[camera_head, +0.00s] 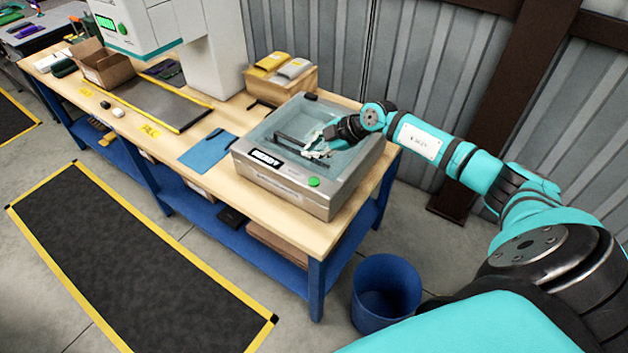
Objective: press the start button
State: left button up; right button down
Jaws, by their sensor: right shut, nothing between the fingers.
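A grey metal box machine (268,184) with a see-through top stands at the near right end of the workbench. Its front has a dark display reading READY (265,159) and a round green button (314,181) to the right of it. My right gripper (316,148) is shut and empty. It appears over the machine's top, behind the green button in the picture and apart from it. A dark handle bar (292,144) lies just left of the gripper. I cannot tell whether the fingers touch the top. My left gripper is out of view.
The wooden workbench (215,118) also holds a blue sheet (207,151), a wooden box with packs (281,84), an open carton (105,68) and a larger white machine (212,45). A blue bin (386,290) stands on the floor at the bench's right end. A metal wall rises behind.

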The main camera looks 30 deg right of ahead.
jog(key=shift+f, duration=0.1)
jog(key=b, duration=0.8)
send_over(313, 183)
notch_tip(313, 183, down, 7)
jog(key=shift+d+r, duration=0.1)
jog(key=shift+f, duration=0.95)
jog(key=shift+f, duration=0.35)
